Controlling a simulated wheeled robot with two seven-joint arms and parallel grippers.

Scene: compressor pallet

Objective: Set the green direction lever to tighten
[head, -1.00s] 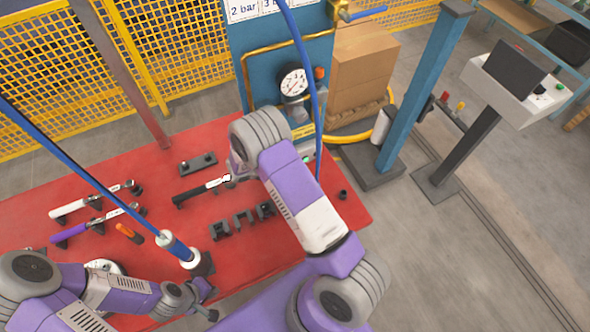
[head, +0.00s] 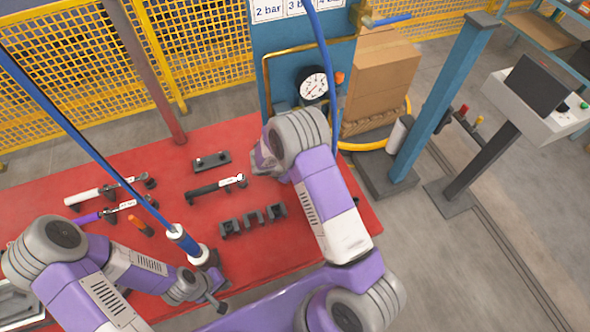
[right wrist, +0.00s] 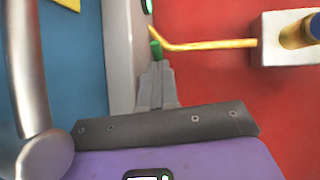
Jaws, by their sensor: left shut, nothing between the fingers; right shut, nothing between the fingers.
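The green direction lever (right wrist: 155,48) shows in the right wrist view as a small green piece just beyond my right gripper's fingertips, beside a grey upright housing (right wrist: 125,55). My right gripper (right wrist: 158,72) is shut with nothing between its fingers. Its tips are very close to the lever; I cannot tell whether they touch. In the head view my right arm hides the lever and its gripper. My left gripper (head: 217,303) is shut and empty at the red table's front edge, below the hanging blue and white tool (head: 188,245).
A yellow rod (right wrist: 205,45) runs from near the lever to a white block (right wrist: 283,38). The red table (head: 165,265) holds wrench-like tools (head: 217,187), black holders (head: 253,219) and a small black plate (head: 211,162). A gauge (head: 313,84) stands behind. Blue hoses hang down.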

